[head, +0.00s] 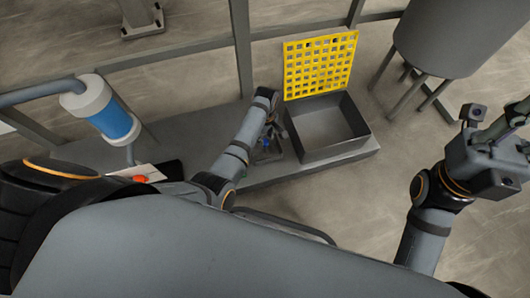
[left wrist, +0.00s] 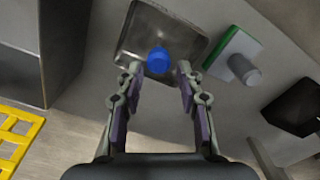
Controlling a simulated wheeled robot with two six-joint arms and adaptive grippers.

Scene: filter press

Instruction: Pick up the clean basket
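A square grey metal piece with a raised rim (left wrist: 185,35) and a blue knob (left wrist: 158,61) on it, likely the clean basket, lies below my left gripper in the left wrist view. In the head view the blue knob (head: 266,143) shows beside the left gripper (head: 271,132). The left gripper's two fingers (left wrist: 157,88) are apart, one on each side of the knob in the picture, with nothing between them that they grip. Whether they touch the metal piece cannot be told. My right gripper (head: 508,125) is at the far right, away from it; its fingers do not show clearly.
An open grey box (head: 326,152) with a raised yellow grid (head: 319,66) stands right of the left gripper on a grey ledge (head: 205,132). A white block with a green edge (left wrist: 233,50) is beside the metal piece. A blue-and-white cylinder (head: 105,112) is at left, a grey tank (head: 450,35) upper right.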

